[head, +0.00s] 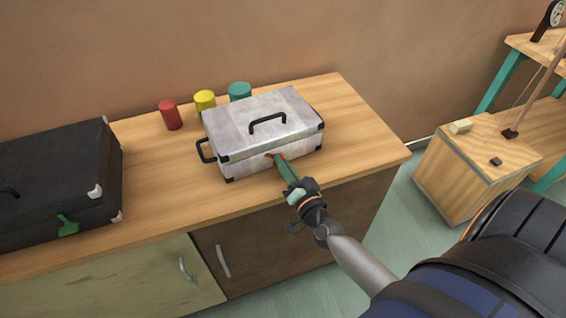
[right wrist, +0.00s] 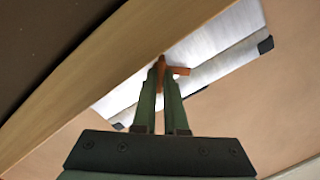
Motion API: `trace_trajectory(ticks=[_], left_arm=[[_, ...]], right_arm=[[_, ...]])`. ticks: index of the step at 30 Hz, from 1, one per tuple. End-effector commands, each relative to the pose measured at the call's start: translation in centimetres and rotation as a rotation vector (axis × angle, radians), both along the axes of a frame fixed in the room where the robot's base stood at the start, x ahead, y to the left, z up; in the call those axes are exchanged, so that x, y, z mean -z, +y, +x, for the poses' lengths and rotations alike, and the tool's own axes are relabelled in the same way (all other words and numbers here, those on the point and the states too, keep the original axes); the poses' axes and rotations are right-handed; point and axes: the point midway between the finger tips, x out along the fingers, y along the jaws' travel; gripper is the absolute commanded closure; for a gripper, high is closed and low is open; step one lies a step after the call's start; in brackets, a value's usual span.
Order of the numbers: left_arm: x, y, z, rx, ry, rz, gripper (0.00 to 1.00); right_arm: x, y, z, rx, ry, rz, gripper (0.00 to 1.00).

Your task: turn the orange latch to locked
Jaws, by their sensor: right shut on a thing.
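A silver case (head: 262,135) with black corners and a black top handle stands closed on the wooden counter. The orange latch (head: 270,155) is on its front face, partly hidden by my right gripper (head: 279,161). In the right wrist view the latch (right wrist: 181,71) shows between and beside the fingertips, with an arm sticking out to the right. The right gripper (right wrist: 163,68) is shut on the latch. The case (right wrist: 215,50) fills the area behind it. Which way the latch is set is hard to tell. My left gripper is not in view.
A black case (head: 60,180) with a green latch (head: 68,226) stands at the left of the counter (head: 150,220). Red (head: 171,115), yellow (head: 205,100) and teal (head: 240,91) cylinders stand behind the silver case. A wooden box (head: 475,160) stands on the floor at right.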

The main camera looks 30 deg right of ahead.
Motion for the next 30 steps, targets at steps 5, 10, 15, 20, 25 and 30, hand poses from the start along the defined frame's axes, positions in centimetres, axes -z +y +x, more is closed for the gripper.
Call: trace_trajectory(ticks=[5,10,15,20,25,30], left_arm=[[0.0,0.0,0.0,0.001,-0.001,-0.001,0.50],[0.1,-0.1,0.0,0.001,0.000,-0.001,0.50],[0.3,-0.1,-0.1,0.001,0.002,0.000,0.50],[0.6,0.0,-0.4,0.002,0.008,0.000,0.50],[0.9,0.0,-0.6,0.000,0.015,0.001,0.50],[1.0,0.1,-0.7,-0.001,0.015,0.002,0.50]], right_arm=[[0.1,0.0,0.0,-0.001,-0.023,0.165,1.00],[0.2,0.0,0.0,-0.001,-0.045,0.326,1.00],[0.2,-0.1,0.0,-0.001,-0.068,0.482,1.00],[0.3,-0.1,0.0,-0.001,-0.087,0.616,1.00],[0.4,-0.1,0.0,-0.001,-0.103,0.731,1.00],[0.4,-0.1,0.0,-0.002,-0.114,0.812,1.00]])
